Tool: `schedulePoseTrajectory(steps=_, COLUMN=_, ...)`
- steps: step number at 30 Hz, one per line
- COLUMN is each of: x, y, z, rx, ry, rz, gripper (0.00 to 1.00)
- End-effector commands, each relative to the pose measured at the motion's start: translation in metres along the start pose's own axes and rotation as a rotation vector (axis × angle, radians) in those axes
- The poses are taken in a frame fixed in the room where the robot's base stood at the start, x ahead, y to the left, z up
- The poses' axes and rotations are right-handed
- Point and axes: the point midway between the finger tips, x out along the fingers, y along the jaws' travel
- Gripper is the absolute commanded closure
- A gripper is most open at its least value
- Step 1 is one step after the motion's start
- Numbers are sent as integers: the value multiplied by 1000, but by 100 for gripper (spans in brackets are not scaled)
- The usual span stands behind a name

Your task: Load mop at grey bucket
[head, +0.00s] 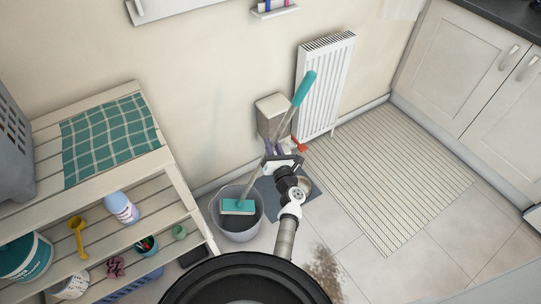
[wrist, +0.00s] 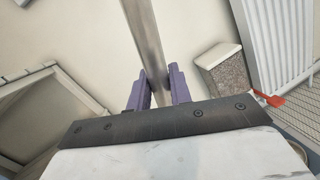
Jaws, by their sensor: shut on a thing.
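The mop has a teal grip (head: 305,88) at its top end, a thin grey metal pole and a flat teal head (head: 238,206). It is tilted, with the grip up and to the right. The mop head shows within the mouth of the grey bucket (head: 241,234), which stands on the floor by the shelf; I cannot tell whether the head touches the bottom. My gripper (head: 272,155) is shut on the mop's pole, partway along it. In the wrist view the pole (wrist: 146,42) runs up between the two purple fingers (wrist: 158,90).
A wooden shelf (head: 175,185) with a checked cloth, bottles and tubs stands at the left, close to the bucket. A bin (head: 272,108), a white radiator (head: 325,80) and a red object (head: 299,145) are near the wall. A striped mat (head: 390,170) lies clear on the right.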

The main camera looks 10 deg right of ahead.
Motion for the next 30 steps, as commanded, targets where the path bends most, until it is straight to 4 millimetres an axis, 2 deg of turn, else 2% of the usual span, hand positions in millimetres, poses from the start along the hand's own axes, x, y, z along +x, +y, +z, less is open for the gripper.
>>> schedulePoseTrajectory(steps=1, x=-1, y=-6, z=-14, rx=3, ry=-4, rz=2, gripper=100)
schedulePoseTrajectory(steps=3, x=-2, y=-10, z=-27, rx=3, ry=-4, rz=2, gripper=100)
schedulePoseTrajectory(steps=7, x=-5, y=-17, z=-44, rx=1, ry=-6, rz=0, gripper=100)
schedulePoseTrajectory(steps=20, x=-8, y=-24, z=-64, rx=1, ry=-7, rz=-1, gripper=100)
schedulePoseTrajectory(steps=30, x=-11, y=-36, z=-96, rx=1, ry=-7, rz=-2, gripper=100)
